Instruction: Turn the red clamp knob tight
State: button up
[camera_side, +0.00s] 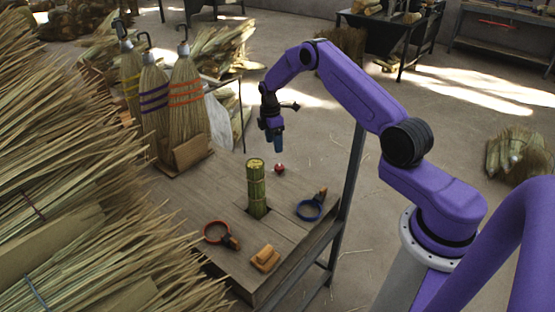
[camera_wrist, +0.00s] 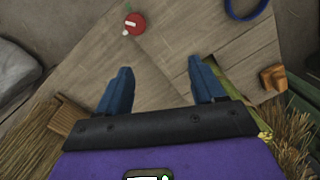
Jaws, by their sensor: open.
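The red clamp knob (camera_side: 279,169) is a small round knob on the wooden table, just right of the upright green stalk bundle (camera_side: 256,190). In the wrist view the red knob (camera_wrist: 135,23) shows near the top with a pale bar on its face and a small white dot beside it. My gripper (camera_side: 277,149) hangs above the knob, pointing down, with a gap between them. In the wrist view my gripper (camera_wrist: 160,72) has its two blue fingers spread and nothing between them. The knob lies beyond the fingertips, toward the upper left.
A blue ring clamp (camera_side: 309,210) lies near the table's right edge, a red ring clamp (camera_side: 217,232) and a wooden block (camera_side: 265,258) near the front. Several brooms (camera_side: 187,95) stand at the back left. Large straw piles (camera_side: 60,150) crowd the left side.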

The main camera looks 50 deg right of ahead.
aim_at(279, 166)
jog(key=s+d+r+m+t+y, duration=0.25)
jog(key=s+d+m+t, duration=0.3)
jog(key=d, duration=0.35)
jog(key=shift+g+y, duration=0.25)
jog(key=shift+g, duration=0.1)
jog(key=x, duration=1.8)
jog(key=shift+w+d+f, duration=0.15)
jog(key=shift+w+f, duration=0.05)
jog(key=shift+f, duration=0.05)
jog(key=c, duration=1.1)
